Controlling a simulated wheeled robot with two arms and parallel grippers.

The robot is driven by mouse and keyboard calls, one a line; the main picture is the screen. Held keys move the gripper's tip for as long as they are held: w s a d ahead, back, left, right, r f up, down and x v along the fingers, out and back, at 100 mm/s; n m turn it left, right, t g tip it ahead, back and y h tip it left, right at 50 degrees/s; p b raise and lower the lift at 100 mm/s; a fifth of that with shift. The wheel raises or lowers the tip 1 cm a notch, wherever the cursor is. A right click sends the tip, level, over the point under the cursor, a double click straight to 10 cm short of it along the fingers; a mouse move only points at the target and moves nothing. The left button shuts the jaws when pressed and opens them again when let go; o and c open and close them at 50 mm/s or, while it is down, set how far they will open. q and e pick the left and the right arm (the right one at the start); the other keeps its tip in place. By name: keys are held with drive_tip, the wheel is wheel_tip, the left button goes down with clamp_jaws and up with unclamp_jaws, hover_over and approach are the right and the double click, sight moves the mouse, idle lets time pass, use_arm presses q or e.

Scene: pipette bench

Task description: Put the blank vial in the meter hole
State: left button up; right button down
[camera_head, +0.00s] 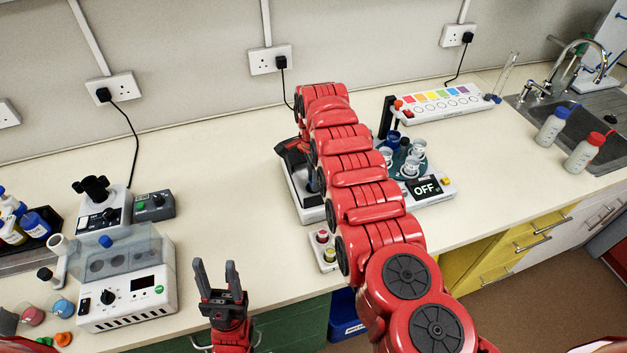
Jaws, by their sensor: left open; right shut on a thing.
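My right arm reaches across the middle of the bench. Its gripper (296,154) is partly hidden by my arm links and hangs at a white and grey device (307,208), which may be the meter. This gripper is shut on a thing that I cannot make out. The device's hole is not visible. A small white rack (328,262) in front of it holds vials with red (322,234) and yellow-green tops. I cannot pick out the blank vial. My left gripper (215,266) is open and empty near the bench's front edge, fingers pointing up in the picture.
A white machine with a clear lid (130,290) stands at the left. A device reading OFF (428,190) carries several small containers right of my arm. A colour-chart strip (445,102), two bottles and a sink are further right.

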drive_tip(key=shift+f+b, duration=0.4)
drive_tip(key=shift+b, duration=0.05)
drive_tip(key=c, duration=0.7)
unclamp_jaws()
drive_tip(key=shift+r, duration=0.1)
drive_tip(key=shift+o, duration=0.2)
drive_tip(key=shift+r+p, duration=0.5)
drive_tip(key=shift+p, duration=0.1)
wheel_tip(320, 180, up, 12)
drive_tip(key=p, duration=0.3)
drive_tip(key=shift+f, duration=0.15)
